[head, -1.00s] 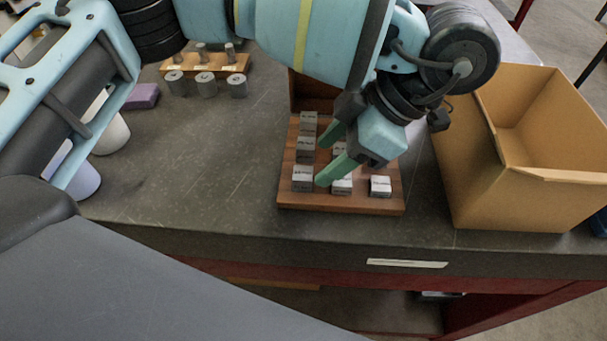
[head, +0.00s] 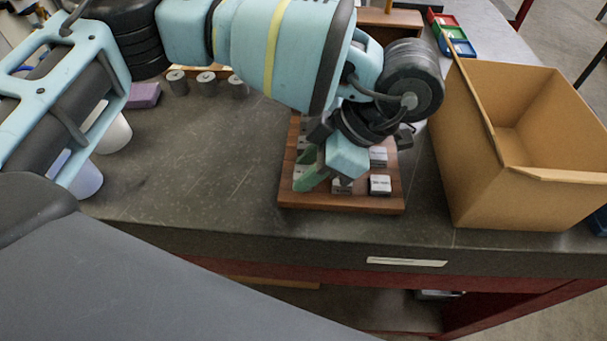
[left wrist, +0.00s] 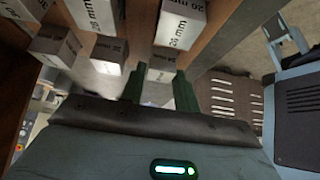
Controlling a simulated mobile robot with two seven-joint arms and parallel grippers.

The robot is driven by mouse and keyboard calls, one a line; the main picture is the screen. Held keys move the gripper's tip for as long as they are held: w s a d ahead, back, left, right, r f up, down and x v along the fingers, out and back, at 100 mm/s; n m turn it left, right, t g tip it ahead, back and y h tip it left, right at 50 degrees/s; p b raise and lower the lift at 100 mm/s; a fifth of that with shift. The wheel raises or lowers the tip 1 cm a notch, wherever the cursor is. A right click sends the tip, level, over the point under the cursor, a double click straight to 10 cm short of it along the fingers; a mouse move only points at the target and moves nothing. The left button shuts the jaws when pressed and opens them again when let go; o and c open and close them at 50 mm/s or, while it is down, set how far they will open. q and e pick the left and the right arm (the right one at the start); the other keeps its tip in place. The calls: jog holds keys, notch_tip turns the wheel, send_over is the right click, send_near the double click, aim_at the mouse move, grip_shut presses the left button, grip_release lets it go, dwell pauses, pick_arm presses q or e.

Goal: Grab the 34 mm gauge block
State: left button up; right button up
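Several grey gauge blocks with printed labels stand on a wooden tray (head: 365,204). One block (head: 380,185) is at its front right corner and another (head: 378,156) behind it. My left gripper (head: 303,171) is low over the tray's left side, its green fingers apart and partly hiding the blocks there. In the left wrist view the fingers (left wrist: 160,76) are apart, with a small block (left wrist: 163,57) seen beyond the gap. Labels like "26 mm" show on blocks such as one (left wrist: 180,24); I cannot make out a 34 mm label. My right gripper is not in view.
An open cardboard box (head: 515,150) stands close to the tray's right. Metal cylinders (head: 207,83), a purple block (head: 144,95) and white cups (head: 113,133) are at the left. Coloured bins (head: 452,35) are at the back. The bench (head: 200,180) left of the tray is clear.

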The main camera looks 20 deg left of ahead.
pick_arm(q)
grip_shut()
jog(key=shift+r, duration=0.2)
jog(key=shift+r, duration=0.6)
notch_tip(320, 180, up, 2)
jog(key=shift+r, duration=0.2)
jog(key=s+d+r, duration=0.1)
jog(key=s+d, duration=0.7)
jog(key=s, duration=0.5)
jog(key=shift+s+d+b, duration=0.15)
jog(key=shift+s+b, duration=0.2)
